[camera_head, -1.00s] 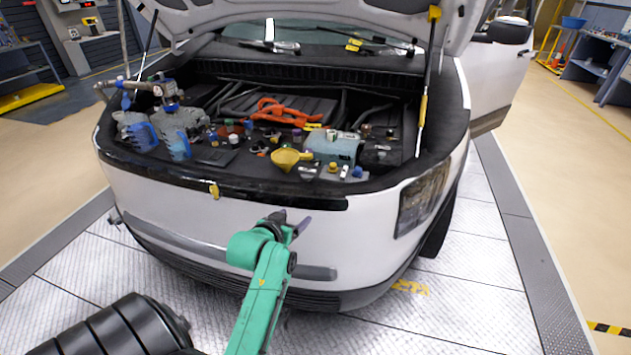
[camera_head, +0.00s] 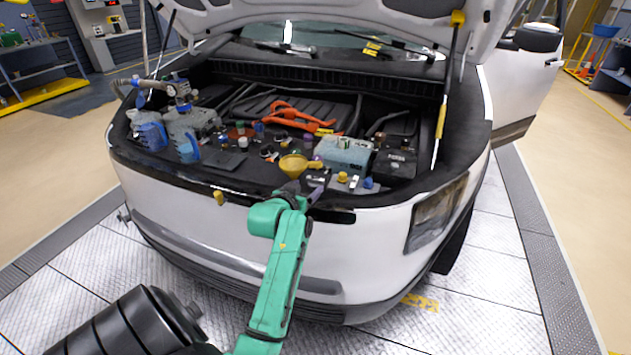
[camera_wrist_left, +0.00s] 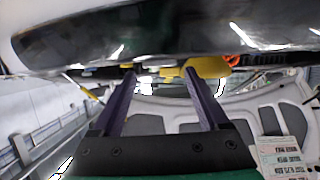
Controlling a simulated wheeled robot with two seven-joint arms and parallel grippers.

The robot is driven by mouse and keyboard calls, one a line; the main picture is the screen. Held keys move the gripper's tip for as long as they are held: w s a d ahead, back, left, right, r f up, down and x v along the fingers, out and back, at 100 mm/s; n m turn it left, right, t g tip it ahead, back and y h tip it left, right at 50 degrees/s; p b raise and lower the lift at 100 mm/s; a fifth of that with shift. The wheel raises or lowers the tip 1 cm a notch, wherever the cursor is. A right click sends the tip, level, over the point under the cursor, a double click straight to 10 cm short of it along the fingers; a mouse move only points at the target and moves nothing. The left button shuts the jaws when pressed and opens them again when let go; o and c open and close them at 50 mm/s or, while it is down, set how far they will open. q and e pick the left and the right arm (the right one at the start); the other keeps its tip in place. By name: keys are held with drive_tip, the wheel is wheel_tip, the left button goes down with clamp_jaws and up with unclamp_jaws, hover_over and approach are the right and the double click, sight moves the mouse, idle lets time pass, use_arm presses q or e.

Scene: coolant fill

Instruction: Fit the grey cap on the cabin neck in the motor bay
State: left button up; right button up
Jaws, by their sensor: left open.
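My left gripper (camera_head: 312,184) is over the front edge of the motor bay (camera_head: 215,172), beside the yellow funnel (camera_head: 293,165). Its two purple fingers (camera_wrist_left: 160,76) are apart in the left wrist view, with nothing held between them. The yellow funnel also shows near the fingertips in the left wrist view (camera_wrist_left: 207,67). Several small caps and necks stand in the bay. They are too small to tell which is the grey cap or the cabin neck, and the gripper hides part of that area. My right gripper is not in view.
A pale blue-grey tank (camera_head: 343,152) sits right of the funnel. Orange cables (camera_head: 290,114) lie behind. Blue-labelled jugs (camera_head: 185,130) stand at the bay's left. The raised hood (camera_head: 330,18) and its yellow-and-black strut (camera_head: 441,118) bound the space above and right.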

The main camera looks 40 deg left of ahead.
sight(314, 180)
use_arm(q)
drive_tip(key=x, duration=0.2)
drive_tip(key=p+x, duration=0.1)
drive_tip(key=x, duration=0.2)
drive_tip(key=shift+w+r, duration=0.2)
drive_tip(key=shift+w+a+f, duration=0.2)
drive_tip(key=shift+w+f, duration=0.05)
drive_tip(key=shift+w, duration=0.15)
drive_tip(key=shift+s, duration=0.1)
drive_tip(key=c, duration=1)
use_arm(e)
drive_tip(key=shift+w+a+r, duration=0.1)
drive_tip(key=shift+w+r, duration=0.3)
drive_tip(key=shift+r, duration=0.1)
